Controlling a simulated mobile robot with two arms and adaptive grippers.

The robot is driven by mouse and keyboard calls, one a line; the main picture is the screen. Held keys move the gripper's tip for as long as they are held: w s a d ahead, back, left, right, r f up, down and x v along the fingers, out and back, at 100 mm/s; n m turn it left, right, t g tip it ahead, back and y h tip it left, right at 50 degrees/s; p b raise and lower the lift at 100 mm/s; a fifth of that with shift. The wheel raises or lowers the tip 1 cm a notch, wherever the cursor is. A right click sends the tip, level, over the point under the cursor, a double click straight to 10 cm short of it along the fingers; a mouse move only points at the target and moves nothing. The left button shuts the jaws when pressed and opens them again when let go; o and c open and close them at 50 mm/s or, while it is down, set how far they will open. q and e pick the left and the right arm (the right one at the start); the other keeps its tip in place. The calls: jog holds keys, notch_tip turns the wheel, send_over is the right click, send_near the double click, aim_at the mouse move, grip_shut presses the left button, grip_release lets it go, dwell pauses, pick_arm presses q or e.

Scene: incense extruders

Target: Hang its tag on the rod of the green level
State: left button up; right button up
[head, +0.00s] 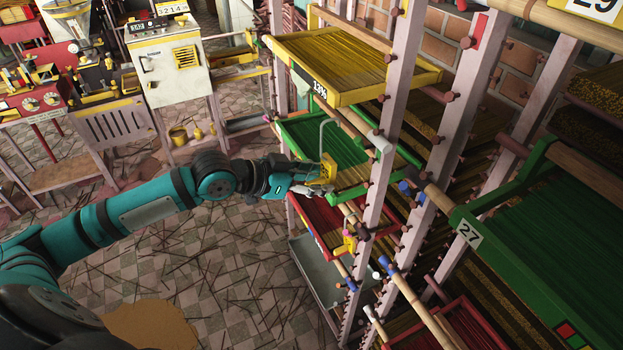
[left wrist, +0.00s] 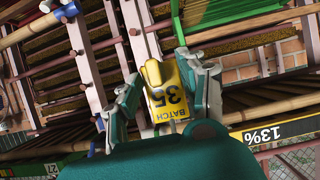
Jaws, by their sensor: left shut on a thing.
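My left gripper (head: 318,182) is shut on a yellow tag (head: 328,168), just in front of the rack. A pale wire hook (head: 321,135) rises from the tag in the head view. The green level (head: 340,150), a tray of green sticks, lies behind the hook and tag. Its green frame shows on both sides of the gripper. I cannot tell whether the hook touches any rod; the gripper hides part of the front there. My right gripper is not in view.
A yellow level (head: 350,62) marked "13%" is above, and a red level (head: 318,222) below. Another yellow tag (head: 350,241) hangs near the red level. Pink posts (head: 395,100) with pegs stand close right. A green tray marked "27" (head: 470,233) is farther right. Sticks litter the floor.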

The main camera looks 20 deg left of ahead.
pick_arm(q)
jog(key=shift+w+d, duration=0.45)
jog(key=shift+w, duration=0.2)
jog(key=shift+w+d, duration=0.9)
jog(key=shift+w, duration=0.1)
jog(key=b+x, duration=0.2)
jog(key=x, duration=0.2)
jog(key=shift+f, duration=0.3)
jog(key=o, duration=1.1)
jog(key=shift+o, duration=0.4)
